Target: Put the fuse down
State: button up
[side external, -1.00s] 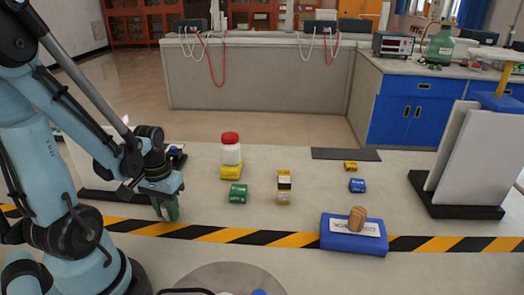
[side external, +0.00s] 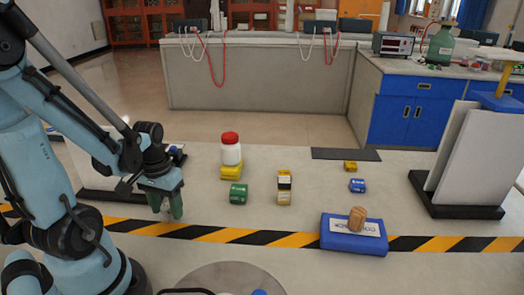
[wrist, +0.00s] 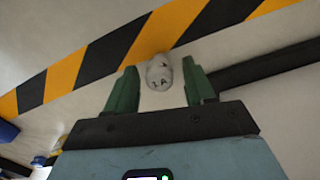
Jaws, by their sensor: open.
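The fuse (wrist: 159,73) is a small white piece marked "1A" in the wrist view. It sits between the two green fingertips of my gripper (wrist: 161,76), with a gap on either side, near the edge of the striped tape. In the side view my gripper (side external: 166,212) points down at the left of the table, its fingers apart and low over the surface. The fuse is hard to make out there between the fingers.
Black-and-yellow tape (side external: 203,233) crosses the table (side external: 320,180). A red-lidded white jar (side external: 231,152) on a yellow block, a green block (side external: 238,194) and yellow blocks (side external: 284,188) stand to the right. A blue pad (side external: 342,241) bears a wooden knob.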

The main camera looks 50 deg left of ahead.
aim_at(166, 205)
jog(key=shift+r, duration=5.5)
jog(key=w+d+r+m+t, duration=0.1)
jog(key=w+d+m+t, duration=0.5)
jog(key=w+d, duration=0.4)
jog(key=d+t, duration=0.1)
jog(key=d, duration=0.2)
jog(key=shift+w+d, duration=0.25)
jog(key=shift+d, duration=0.05)
